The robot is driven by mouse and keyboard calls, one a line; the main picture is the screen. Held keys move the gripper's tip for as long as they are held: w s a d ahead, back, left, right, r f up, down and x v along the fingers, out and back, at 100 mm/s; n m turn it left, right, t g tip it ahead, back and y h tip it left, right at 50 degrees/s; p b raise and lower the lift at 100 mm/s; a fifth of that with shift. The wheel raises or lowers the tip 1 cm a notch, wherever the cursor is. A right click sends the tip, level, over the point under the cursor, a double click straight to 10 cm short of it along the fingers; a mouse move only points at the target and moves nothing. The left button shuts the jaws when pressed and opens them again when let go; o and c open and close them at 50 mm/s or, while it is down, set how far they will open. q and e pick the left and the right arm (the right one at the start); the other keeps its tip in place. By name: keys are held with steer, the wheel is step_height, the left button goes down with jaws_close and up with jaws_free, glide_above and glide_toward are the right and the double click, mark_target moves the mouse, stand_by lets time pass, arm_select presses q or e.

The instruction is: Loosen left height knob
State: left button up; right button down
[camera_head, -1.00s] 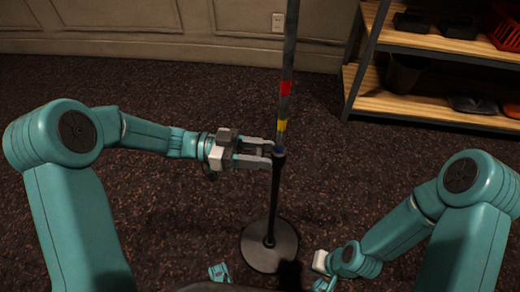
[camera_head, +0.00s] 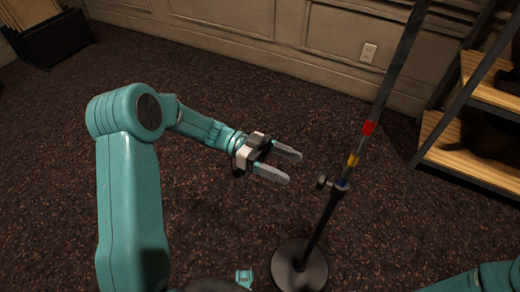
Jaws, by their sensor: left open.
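A dark upright stand (camera_head: 324,217) with a round black base (camera_head: 299,267) is right of centre. Its upper pole (camera_head: 399,68) carries red, yellow and blue bands. A small height knob (camera_head: 323,182) sticks out to the left of the pole, just below the blue band. My left gripper (camera_head: 294,168) is open and empty. Its two grey fingers point right toward the knob, and in the picture a short gap separates them from it. My right gripper is out of view; only a teal part of my right arm shows at the bottom right.
A metal shelf with wooden boards (camera_head: 470,150) stands at the right edge. A panelled wall (camera_head: 310,40) with an outlet (camera_head: 369,53) runs behind. A dark rack (camera_head: 48,35) is at the far upper left. Dark carpet around the stand is clear.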

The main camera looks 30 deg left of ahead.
arm_select(q)
steer(key=a, duration=0.7)
steer(key=shift+p, duration=0.35)
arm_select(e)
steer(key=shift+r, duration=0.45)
arm_select(q)
steer(key=shift+d, duration=0.1)
